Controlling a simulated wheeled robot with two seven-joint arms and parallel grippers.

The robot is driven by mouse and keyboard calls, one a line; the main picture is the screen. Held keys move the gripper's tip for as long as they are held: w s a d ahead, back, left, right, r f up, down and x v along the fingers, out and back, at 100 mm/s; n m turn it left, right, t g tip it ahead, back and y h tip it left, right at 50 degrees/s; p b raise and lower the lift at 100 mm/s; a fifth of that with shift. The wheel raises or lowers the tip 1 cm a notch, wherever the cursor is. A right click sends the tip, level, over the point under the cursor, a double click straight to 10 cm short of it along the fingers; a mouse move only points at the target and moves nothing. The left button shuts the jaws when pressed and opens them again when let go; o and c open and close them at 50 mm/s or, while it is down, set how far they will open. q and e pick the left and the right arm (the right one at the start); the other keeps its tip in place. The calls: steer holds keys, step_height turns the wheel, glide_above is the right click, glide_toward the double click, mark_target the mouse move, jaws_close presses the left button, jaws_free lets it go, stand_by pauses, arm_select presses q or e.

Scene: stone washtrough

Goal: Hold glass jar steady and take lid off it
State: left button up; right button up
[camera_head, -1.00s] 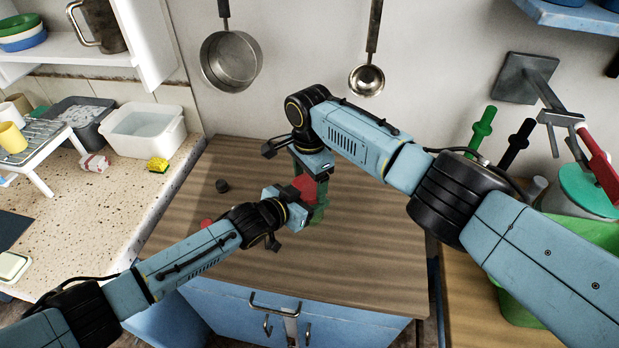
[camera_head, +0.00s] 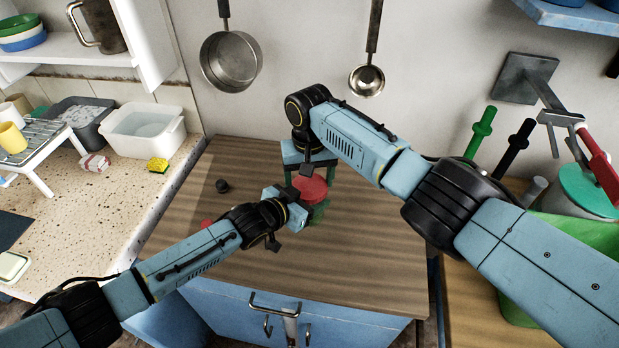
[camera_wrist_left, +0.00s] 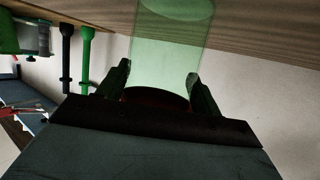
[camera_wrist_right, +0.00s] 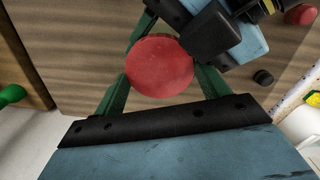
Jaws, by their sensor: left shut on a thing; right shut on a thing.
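The glass jar is see-through green and stands upright on the wooden worktop; its body (camera_wrist_left: 168,45) fills the gap between my left fingers in the left wrist view. My left gripper (camera_wrist_left: 162,82) is shut on the jar from the side. The round red lid (camera_head: 311,187) is at the jar's top, seen from above in the head view. It also shows in the right wrist view (camera_wrist_right: 160,66), between my right fingers. My right gripper (camera_wrist_right: 165,58) is shut on the lid from above. Whether the lid is loose from the rim is hidden.
A small black object (camera_head: 222,186) and a small red object (camera_head: 207,222) lie on the worktop left of the jar, the red one near my left wrist. The worktop (camera_head: 375,250) is clear to the right. A pan (camera_head: 231,62) and ladle (camera_head: 367,80) hang behind.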

steer(key=o, duration=1)
steer(key=shift+s, duration=0.1)
steer(key=shift+o, duration=0.4)
steer(key=shift+a, duration=0.1)
steer(key=shift+a, duration=0.15)
